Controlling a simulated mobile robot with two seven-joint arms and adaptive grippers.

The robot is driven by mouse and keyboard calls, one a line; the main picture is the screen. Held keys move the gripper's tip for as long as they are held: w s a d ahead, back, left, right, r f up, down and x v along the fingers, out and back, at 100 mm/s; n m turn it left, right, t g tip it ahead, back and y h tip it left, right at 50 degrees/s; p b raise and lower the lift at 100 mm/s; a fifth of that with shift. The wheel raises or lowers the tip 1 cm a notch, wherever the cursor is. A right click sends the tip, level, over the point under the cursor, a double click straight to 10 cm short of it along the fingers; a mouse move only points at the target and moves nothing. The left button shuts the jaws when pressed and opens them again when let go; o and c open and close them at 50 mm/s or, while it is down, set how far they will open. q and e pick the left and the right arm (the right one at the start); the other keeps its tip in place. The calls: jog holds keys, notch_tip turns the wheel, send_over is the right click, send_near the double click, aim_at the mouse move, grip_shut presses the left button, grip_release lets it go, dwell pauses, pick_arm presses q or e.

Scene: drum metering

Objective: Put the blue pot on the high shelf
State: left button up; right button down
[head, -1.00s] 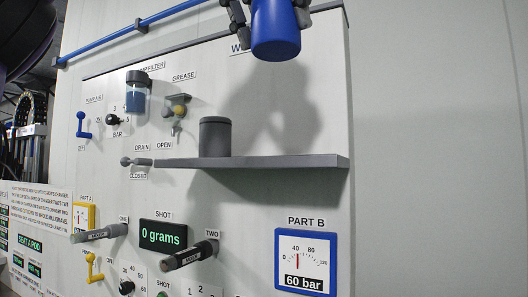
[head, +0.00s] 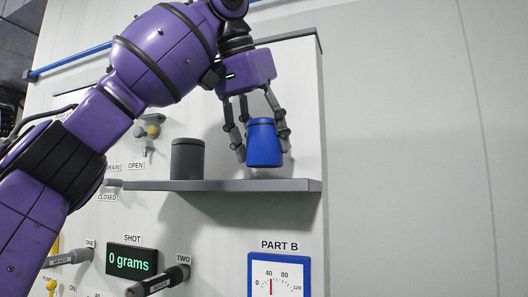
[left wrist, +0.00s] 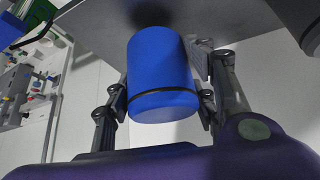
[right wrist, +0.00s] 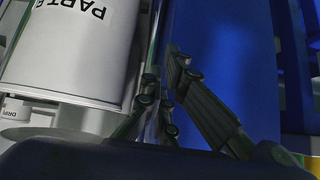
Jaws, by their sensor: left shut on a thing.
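The blue pot (head: 263,145) is upright just above the right part of the high grey shelf (head: 240,186), with a small gap beneath it in the head view. My left gripper (head: 262,135) is shut on it, fingers on either side. In the left wrist view the blue pot (left wrist: 160,75) sits between the finger pads, with the grey shelf (left wrist: 95,32) behind it. My right gripper (right wrist: 163,100) shows only in the right wrist view, its fingers close together with nothing seen between them.
A dark grey pot (head: 187,159) stands on the shelf left of the blue pot. Below are two mixer handles (head: 160,281), a shot display (head: 131,260) and a Part B gauge (head: 279,277). A white Part B drum (right wrist: 70,50) is beside my right gripper.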

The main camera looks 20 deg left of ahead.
pick_arm(q)
jog(key=shift+a+f, duration=0.1)
jog(key=shift+f, duration=1.05)
jog(key=shift+s, duration=0.1)
jog(key=shift+f, duration=0.15)
jog(key=o, duration=1.3)
jog(key=shift+r, duration=0.3)
jog(key=v, duration=1.1)
jog(key=shift+s+r, duration=0.2)
jog(key=shift+r, duration=0.1)
